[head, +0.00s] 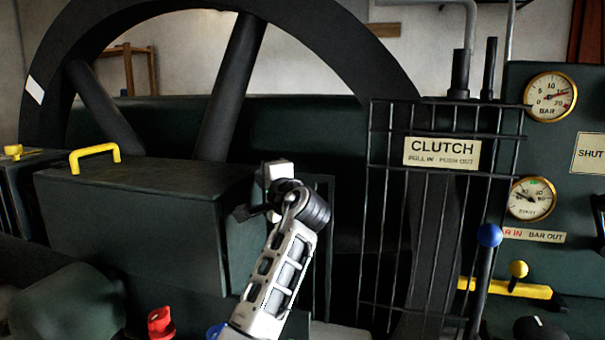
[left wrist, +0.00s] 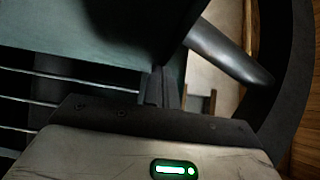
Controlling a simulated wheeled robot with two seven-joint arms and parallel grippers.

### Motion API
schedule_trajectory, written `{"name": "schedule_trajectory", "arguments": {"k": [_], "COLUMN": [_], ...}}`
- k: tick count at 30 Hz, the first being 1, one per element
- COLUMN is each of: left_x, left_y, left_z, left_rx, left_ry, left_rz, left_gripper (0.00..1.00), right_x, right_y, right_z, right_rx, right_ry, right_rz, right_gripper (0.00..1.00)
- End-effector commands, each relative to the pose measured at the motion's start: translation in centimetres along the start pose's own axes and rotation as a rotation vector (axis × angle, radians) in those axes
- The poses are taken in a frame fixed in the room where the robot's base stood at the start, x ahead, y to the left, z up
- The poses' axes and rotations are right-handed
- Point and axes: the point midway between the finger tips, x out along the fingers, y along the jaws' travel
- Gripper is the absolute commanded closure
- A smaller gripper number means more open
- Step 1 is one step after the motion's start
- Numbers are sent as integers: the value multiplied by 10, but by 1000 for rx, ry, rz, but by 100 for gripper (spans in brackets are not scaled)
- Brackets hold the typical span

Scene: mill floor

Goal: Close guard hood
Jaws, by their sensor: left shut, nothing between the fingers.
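The guard hood appears to be the dark green box (head: 140,220) with a yellow handle (head: 95,156) on top, left of centre in the head view. Its top looks flat, and I cannot tell if it is fully seated. My left gripper (head: 246,212) is at the right end of this box, close to its upper right edge; contact cannot be told. Its fingers are together and empty. My right gripper is not in view.
A large dark flywheel (head: 228,85) stands behind the box. A black bar grille with a clutch sign (head: 442,152) is right of my arm. Gauges (head: 550,97), a blue-knobbed lever (head: 488,236) and a yellow lever (head: 518,270) are at right. A red knob (head: 160,322) is low in front.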

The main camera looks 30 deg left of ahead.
Motion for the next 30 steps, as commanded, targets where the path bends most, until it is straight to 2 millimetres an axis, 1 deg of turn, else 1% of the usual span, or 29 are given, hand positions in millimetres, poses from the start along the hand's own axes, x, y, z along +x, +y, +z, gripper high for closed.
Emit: {"name": "schedule_trajectory", "arguments": {"k": [1,6,12,15,19,24,30], "left_x": [14,50,82,93,101,106,107], "left_y": [-5,-4,-3,-2,-1,0,0], "left_z": [15,52,83,93,101,106,108], "left_rx": [3,5,3,3,1,0,0], "left_ry": [-8,-7,-5,-4,-1,-3,-6], "left_rz": [-2,-2,-1,0,0,0,0], "left_gripper": [100,100,100,100,100,100,100], "right_x": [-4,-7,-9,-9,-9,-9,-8], "right_y": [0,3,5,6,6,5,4], "right_z": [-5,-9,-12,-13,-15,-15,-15], "right_rx": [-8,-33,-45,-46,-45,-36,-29], "right_ry": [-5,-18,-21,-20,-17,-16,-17], "right_rz": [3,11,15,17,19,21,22], "right_gripper": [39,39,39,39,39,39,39]}}
